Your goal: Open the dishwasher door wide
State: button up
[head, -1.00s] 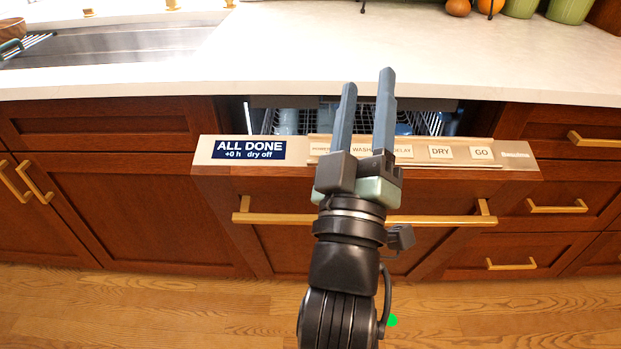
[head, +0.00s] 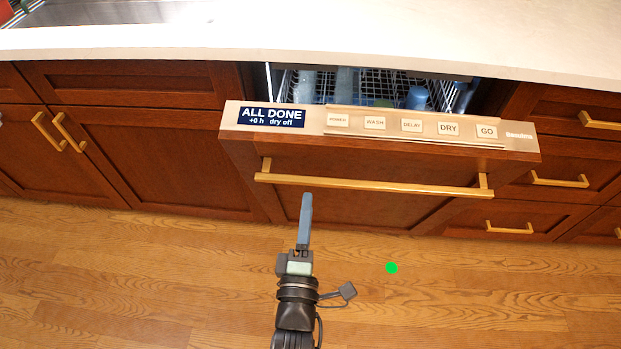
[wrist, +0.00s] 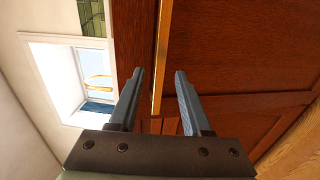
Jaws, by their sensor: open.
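The dishwasher door (head: 350,165) is a wood panel tilted partly open, its top edge out from under the counter. Its control strip (head: 315,118) reads "ALL DONE". A long gold handle (head: 375,186) crosses the door front; it also shows in the wrist view (wrist: 162,50). My gripper (head: 306,197) is open and empty, its fingertips just below the handle's left half in the head view. In the wrist view the handle lines up in the gap between my fingers (wrist: 160,78). I cannot tell whether the tips reach around it.
The dishwasher rack (head: 365,85) holds several dishes behind the door. The white countertop (head: 380,30) overhangs it. Wood cabinets with gold pulls (head: 62,132) flank both sides. The wooden floor (head: 150,270) in front is clear; a green dot (head: 391,268) shows there.

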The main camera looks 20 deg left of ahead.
aim_at(310, 179)
jog(key=b+x, duration=0.1)
jog(key=x, duration=0.6)
jog(key=shift+w, duration=0.15)
grip_shut()
dwell(1.2)
